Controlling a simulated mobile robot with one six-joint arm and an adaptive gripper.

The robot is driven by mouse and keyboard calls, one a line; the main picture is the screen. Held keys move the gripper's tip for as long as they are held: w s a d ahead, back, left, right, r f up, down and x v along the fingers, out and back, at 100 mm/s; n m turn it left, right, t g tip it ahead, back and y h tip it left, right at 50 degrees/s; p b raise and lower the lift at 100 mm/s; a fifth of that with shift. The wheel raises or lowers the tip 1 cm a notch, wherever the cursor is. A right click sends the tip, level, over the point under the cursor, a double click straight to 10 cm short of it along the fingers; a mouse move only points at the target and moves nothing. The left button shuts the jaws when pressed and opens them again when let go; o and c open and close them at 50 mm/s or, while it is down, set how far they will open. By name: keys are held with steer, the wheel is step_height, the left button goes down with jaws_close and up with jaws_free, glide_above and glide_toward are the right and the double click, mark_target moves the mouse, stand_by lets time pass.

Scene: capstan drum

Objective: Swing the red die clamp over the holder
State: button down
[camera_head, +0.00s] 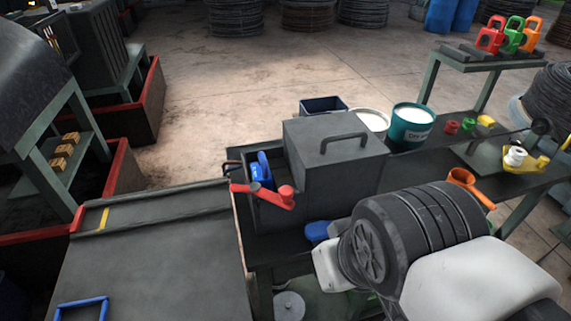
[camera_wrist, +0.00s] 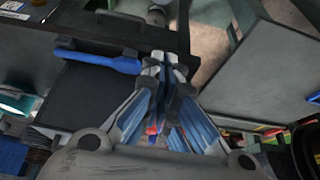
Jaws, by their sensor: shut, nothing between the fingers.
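The red die clamp (camera_head: 262,195) is a short bar with a round knob at its right end. It lies across the front of a dark box, just in front of an upright blue part (camera_head: 262,170). I cannot tell for sure which part is the holder; the hood hides part of this area. My gripper (camera_wrist: 166,62) shows in the wrist view with its fingers together and empty. Its tips are beside the right end of a blue handle (camera_wrist: 97,57); I cannot tell whether they touch. In the head view my fingers are not clearly visible.
A grey hood with a handle (camera_head: 335,155) stands right of the clamp. Behind it are a dark bin (camera_head: 323,105) and a teal bucket (camera_head: 411,127). A low grey cover (camera_head: 150,255) is at the left. Padlocks (camera_head: 513,36) stand on a raised shelf at the back right.

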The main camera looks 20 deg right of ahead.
steer(key=w+a+r+m+h+p, duration=0.1)
steer(key=w+r+m+p, duration=0.2)
steer(key=w+r+p, duration=0.2)
steer(key=w+r+m+g+h+p, duration=0.1)
steer(key=w+r+m+p, duration=0.3)
steer(key=w+p, duration=0.7)
steer(key=w+r, duration=0.2)
steer(key=w, duration=0.1)
steer(key=shift+a+g, duration=0.3)
steer(key=shift+a, duration=0.1)
steer(key=b+x, duration=0.1)
steer(key=x, duration=0.9)
steer(key=shift+b, duration=0.4)
steer(key=shift+d, duration=0.1)
